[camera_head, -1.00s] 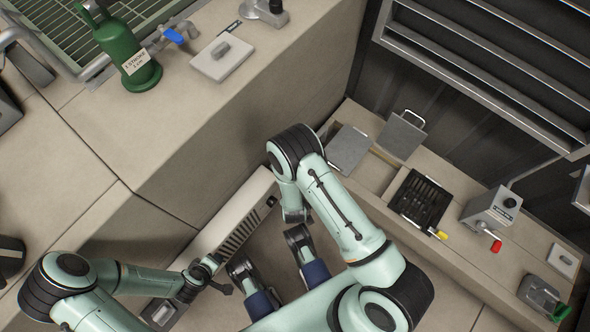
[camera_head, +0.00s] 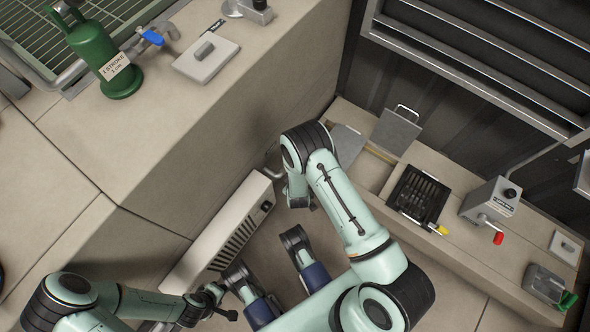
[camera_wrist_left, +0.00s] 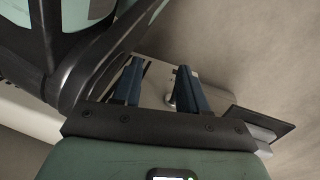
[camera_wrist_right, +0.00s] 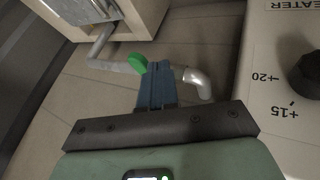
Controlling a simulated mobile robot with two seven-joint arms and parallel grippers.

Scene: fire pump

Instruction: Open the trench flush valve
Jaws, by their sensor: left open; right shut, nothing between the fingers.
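No trench flush valve label is readable. A grey pipe (camera_wrist_right: 112,66) with a green lever (camera_wrist_right: 138,63) runs low over the floor in the right wrist view and ends in a pale elbow (camera_wrist_right: 199,83). My right gripper (camera_wrist_right: 157,68) is shut and empty, its fingers overlapping the pipe beside the lever; I cannot tell whether they touch. My left gripper (camera_wrist_left: 159,68) is open and empty, near the white heater's lower end in the head view.
The white heater (camera_head: 222,232) stands close to both arms; its dial (camera_wrist_right: 306,75) is right of my right gripper. The beige counter wall (camera_head: 225,130) rises behind. A bench (camera_head: 455,210) on the right carries a black basket (camera_head: 418,196) and a red-handled box (camera_head: 490,203).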

